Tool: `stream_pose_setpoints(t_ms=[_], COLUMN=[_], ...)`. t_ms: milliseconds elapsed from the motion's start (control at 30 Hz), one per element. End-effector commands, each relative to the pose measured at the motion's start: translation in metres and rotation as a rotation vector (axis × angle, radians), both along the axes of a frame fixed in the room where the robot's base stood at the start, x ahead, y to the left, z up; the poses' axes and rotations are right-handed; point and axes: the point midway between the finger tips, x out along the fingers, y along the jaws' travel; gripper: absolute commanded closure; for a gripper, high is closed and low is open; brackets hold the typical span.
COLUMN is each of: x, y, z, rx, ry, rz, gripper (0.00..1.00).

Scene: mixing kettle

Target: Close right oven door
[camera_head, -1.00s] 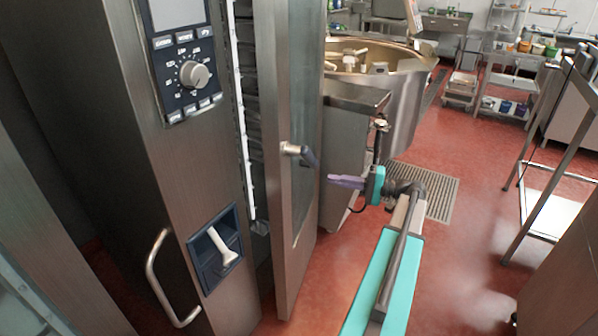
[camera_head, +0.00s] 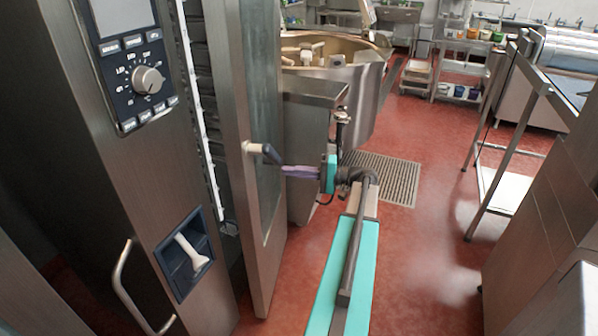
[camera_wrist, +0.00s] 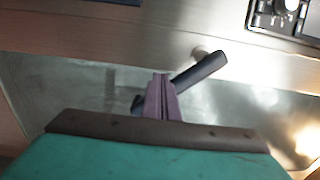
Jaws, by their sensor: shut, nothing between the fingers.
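The right oven door (camera_head: 236,160) stands ajar in the head view, a tall steel panel with a glass pane, and a gap shows the oven's dark inside. Its handle (camera_head: 263,151) has a metal base and a dark grip pointing right and down. My gripper (camera_head: 285,171), with purple fingers, is shut and empty, its tips close to the handle and the door's outer face. In the wrist view, the fingers (camera_wrist: 161,85) are together, beside and partly over the dark handle (camera_wrist: 200,69). I cannot tell whether they touch it.
The oven's control panel (camera_head: 135,65) with a knob is at the left, above a blue recess with a white lever (camera_head: 192,252). A large kettle (camera_head: 335,80) stands behind the door. A steel rack (camera_head: 500,150) is at the right. Red floor (camera_head: 420,230) lies open between.

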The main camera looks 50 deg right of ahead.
Motion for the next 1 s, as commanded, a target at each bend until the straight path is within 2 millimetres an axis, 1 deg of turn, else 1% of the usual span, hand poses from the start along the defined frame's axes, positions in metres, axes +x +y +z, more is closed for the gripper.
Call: stream_pose_setpoints(t_ms=[100, 400, 600, 800, 1000], x=[0.016, 0.054, 0.074, 0.084, 0.085], y=[0.009, 0.029, 0.04, 0.044, 0.045], z=[0.002, 0.002, 0.001, 0.0, 0.0], rx=[0.001, 0.001, 0.0, 0.0, 0.0], ry=[0.0, 0.002, 0.001, 0.001, 0.001], rz=[0.001, 0.001, 0.0, -0.003, -0.003], gripper=[1.0, 1.0, 1.0, 1.0, 1.0])
